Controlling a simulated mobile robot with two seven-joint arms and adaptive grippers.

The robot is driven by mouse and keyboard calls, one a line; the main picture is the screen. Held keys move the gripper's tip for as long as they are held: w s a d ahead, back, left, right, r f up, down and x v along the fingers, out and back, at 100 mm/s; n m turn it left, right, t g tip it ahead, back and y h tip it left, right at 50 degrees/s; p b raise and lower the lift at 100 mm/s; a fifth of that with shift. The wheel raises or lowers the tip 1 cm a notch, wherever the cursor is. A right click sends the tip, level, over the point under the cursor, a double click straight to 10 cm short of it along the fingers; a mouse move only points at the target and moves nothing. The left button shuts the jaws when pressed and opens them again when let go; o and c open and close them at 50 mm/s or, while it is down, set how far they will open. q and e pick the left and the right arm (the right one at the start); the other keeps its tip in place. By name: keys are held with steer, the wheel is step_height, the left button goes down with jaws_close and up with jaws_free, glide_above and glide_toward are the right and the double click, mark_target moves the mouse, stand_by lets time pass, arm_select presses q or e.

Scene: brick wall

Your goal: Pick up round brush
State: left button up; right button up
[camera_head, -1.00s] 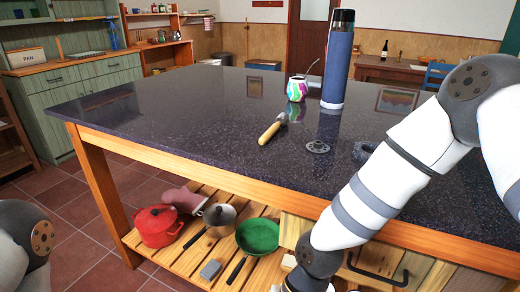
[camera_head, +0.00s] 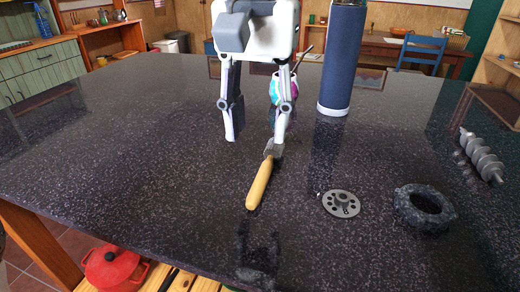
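A tool with a yellow wooden handle (camera_head: 260,184) and a short grey head lies on the dark speckled tabletop (camera_head: 120,150); it looks like the round brush. Its handle points toward me and its head points away. My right gripper (camera_head: 256,138) hangs down over the table with its fingers apart and nothing between them. Its right fingertip appears at the tool's grey head and partly covers it; I cannot tell whether they touch. The left fingertip is to the left of the tool. My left gripper is not in view.
A tall blue bottle (camera_head: 342,60) stands behind and right. A colourful cup (camera_head: 275,92) with a straw is partly hidden behind the right finger. A metal disc (camera_head: 341,204), a dark ring (camera_head: 424,208) and a metal auger (camera_head: 482,158) lie to the right. The table's left side is clear.

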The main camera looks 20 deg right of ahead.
mark_target(260, 179)
steer(key=f, duration=0.3)
steer(key=f+b, duration=0.1)
steer(key=f, duration=0.6)
steer(key=shift+w+d, duration=0.1)
steer(key=shift+d, duration=0.15)
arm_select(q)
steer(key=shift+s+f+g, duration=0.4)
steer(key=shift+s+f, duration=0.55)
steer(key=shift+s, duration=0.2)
arm_select(e)
steer(key=shift+r, duration=0.15)
jaws_close()
